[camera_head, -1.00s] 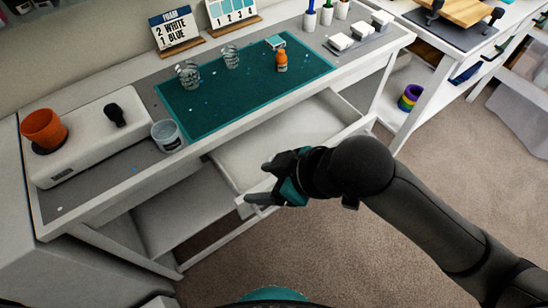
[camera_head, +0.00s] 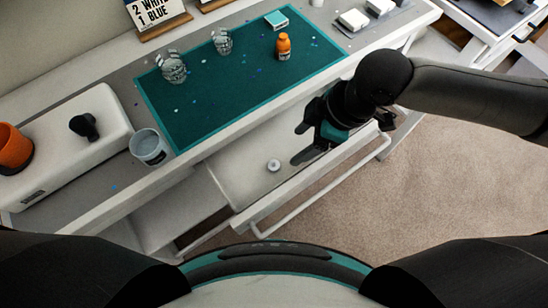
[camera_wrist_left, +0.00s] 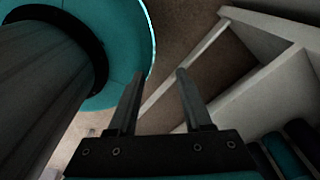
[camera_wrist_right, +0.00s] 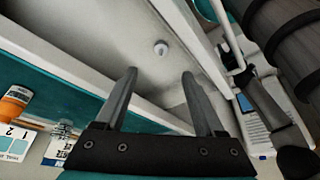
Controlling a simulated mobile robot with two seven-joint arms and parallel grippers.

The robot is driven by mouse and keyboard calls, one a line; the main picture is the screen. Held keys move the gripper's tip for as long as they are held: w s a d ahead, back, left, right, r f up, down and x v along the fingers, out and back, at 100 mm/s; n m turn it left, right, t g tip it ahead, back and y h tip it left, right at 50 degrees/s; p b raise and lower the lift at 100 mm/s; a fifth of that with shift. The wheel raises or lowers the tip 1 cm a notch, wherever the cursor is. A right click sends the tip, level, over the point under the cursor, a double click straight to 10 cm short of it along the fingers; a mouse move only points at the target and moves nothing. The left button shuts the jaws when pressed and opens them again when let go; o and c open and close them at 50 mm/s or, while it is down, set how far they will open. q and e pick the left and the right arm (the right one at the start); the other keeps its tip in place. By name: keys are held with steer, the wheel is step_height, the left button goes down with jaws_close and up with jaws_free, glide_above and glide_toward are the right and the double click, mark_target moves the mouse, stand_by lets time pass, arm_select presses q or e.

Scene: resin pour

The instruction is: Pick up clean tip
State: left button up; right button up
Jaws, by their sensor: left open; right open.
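A small white round piece, perhaps the clean tip (camera_head: 273,165), lies on the floor of the open white drawer (camera_head: 240,178). It also shows in the right wrist view (camera_wrist_right: 160,47), just beyond the fingertips. My right gripper (camera_head: 299,144) is open and empty above the drawer, up and to the right of the piece in the head view. Its two spread fingers show in the right wrist view (camera_wrist_right: 159,73). My left gripper (camera_wrist_left: 157,75) is open and empty in its wrist view, above the carpet near white furniture. I cannot make it out in the head view.
The drawer has a front bar handle (camera_head: 318,187). On the bench above are a teal mat (camera_head: 215,105) with glass cups (camera_head: 173,68), an orange bottle (camera_head: 283,47), a clear cup (camera_head: 148,147) and a white device (camera_head: 68,140). The bench edge overhangs the drawer.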

steer(key=b, duration=0.1)
glide_toward(275, 165)
steer(key=shift+x, duration=0.75)
steer(key=shift+a+f, duration=0.25)
steer(key=shift+f, duration=0.1)
steer(key=shift+a+f+b, duration=0.15)
steer(key=shift+f+b, duration=0.25)
steer(key=shift+f, duration=0.05)
steer(key=b+x, duration=0.1)
steer(key=x, duration=0.2)
steer(key=shift+a+f, duration=0.1)
steer(key=shift+f, duration=0.25)
steer(key=shift+a+f+b, duration=0.2)
steer(key=shift+f+b, duration=0.15)
steer(key=shift+f, duration=0.1)
arm_select(q)
steer(key=f, duration=0.4)
steer(key=shift+s, duration=0.2)
arm_select(e)
steer(key=shift+c, duration=0.3)
steer(key=c, duration=0.3)
arm_select(q)
steer(key=shift+s, duration=0.25)
arm_select(e)
jaws_close()
